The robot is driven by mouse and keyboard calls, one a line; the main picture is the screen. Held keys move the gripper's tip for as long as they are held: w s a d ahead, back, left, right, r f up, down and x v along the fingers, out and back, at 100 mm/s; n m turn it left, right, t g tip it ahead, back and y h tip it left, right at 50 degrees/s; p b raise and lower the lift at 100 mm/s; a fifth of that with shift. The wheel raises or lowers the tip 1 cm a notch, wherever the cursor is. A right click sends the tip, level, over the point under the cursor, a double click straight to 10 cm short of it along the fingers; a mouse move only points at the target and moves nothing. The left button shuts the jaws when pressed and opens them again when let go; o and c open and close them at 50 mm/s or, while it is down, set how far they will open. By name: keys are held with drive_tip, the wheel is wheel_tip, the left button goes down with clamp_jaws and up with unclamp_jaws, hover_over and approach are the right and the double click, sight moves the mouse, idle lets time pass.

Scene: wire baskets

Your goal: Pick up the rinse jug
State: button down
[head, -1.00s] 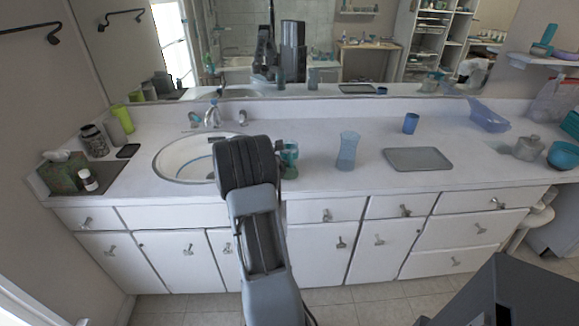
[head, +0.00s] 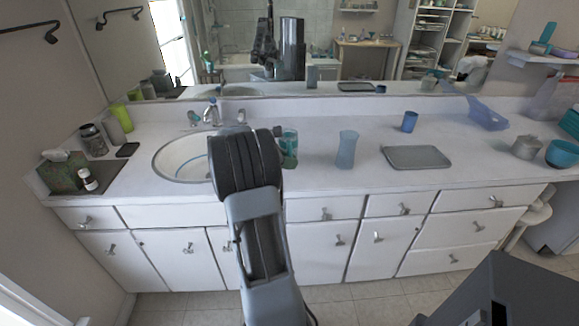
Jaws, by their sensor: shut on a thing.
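The rinse jug, as I take it, is the teal-green see-through vessel (head: 289,148) just right of my wrist, above the counter between the basin and the tall blue vase. Its left side is hidden behind my arm. My gripper (head: 277,132) is mostly hidden behind my own thick dark wrist; a small dark part shows at the jug's upper left. It is shut on the jug, which stands about upright and appears raised off the counter. The fingertips and the exact grip cannot be seen.
A tall blue vase (head: 347,150) stands close on the right, with a grey tray (head: 416,157) and blue cup (head: 409,122) beyond. The basin (head: 180,158) and tap (head: 212,112) are left. The mirror (head: 400,80) backs the counter. Bare counter lies between vase and jug.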

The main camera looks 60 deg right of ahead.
drive_tip(key=s+a+r, duration=0.6)
drive_tip(key=a+r, duration=0.1)
drive_tip(key=a, duration=0.3)
drive_tip(key=shift+a+r+p, duration=0.25)
drive_tip(key=shift+r+p, duration=0.1)
drive_tip(key=shift+r, duration=0.05)
drive_tip(key=shift+s, duration=0.1)
drive_tip(key=c, duration=1.6)
unclamp_jaws()
clamp_jaws()
